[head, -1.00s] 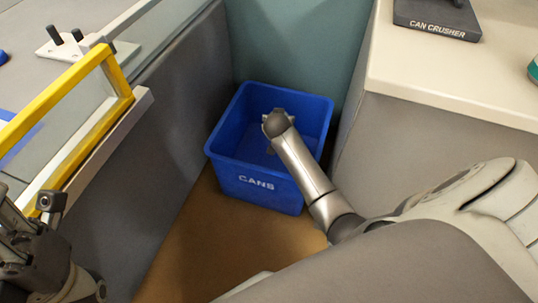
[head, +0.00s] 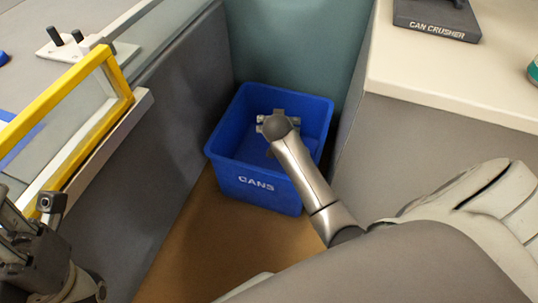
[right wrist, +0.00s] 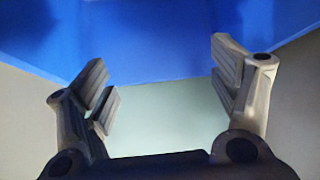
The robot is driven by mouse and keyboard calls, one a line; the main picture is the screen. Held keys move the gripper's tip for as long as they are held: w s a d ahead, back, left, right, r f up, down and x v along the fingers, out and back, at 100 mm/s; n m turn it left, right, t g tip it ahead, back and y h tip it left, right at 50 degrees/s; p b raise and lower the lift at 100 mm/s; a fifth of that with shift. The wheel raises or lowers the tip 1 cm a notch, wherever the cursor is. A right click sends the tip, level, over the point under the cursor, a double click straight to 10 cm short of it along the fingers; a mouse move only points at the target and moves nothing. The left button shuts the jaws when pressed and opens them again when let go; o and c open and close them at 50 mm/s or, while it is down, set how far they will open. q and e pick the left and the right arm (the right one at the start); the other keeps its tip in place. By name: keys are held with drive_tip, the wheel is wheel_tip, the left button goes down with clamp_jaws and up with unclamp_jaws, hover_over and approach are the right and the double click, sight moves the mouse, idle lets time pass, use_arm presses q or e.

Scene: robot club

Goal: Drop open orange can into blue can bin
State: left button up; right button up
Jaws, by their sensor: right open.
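The blue can bin (head: 255,183), marked "CANS", stands on the brown floor between a grey partition and a pale counter. My right arm reaches down over it, and my right gripper (head: 278,122) is at its opening, partly hidden by the wrist. In the right wrist view the right gripper (right wrist: 160,80) is open, with nothing between its fingers. Blue bin wall (right wrist: 160,35) fills the top of that view. No orange can is visible in either view; part of the bin's inside is hidden by my arm. My left gripper (head: 25,245) is at the lower left edge, partly cut off.
A can crusher (head: 437,20) sits on the pale counter (head: 455,75) at right. A yellow-framed panel (head: 75,85) stands on the grey table at left. A green and white object (head: 534,70) is at the right edge. Floor in front of the bin is clear.

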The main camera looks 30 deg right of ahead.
drive_tip(key=v, duration=0.8)
drive_tip(key=shift+s+a, duration=0.1)
drive_tip(key=shift+a, duration=0.05)
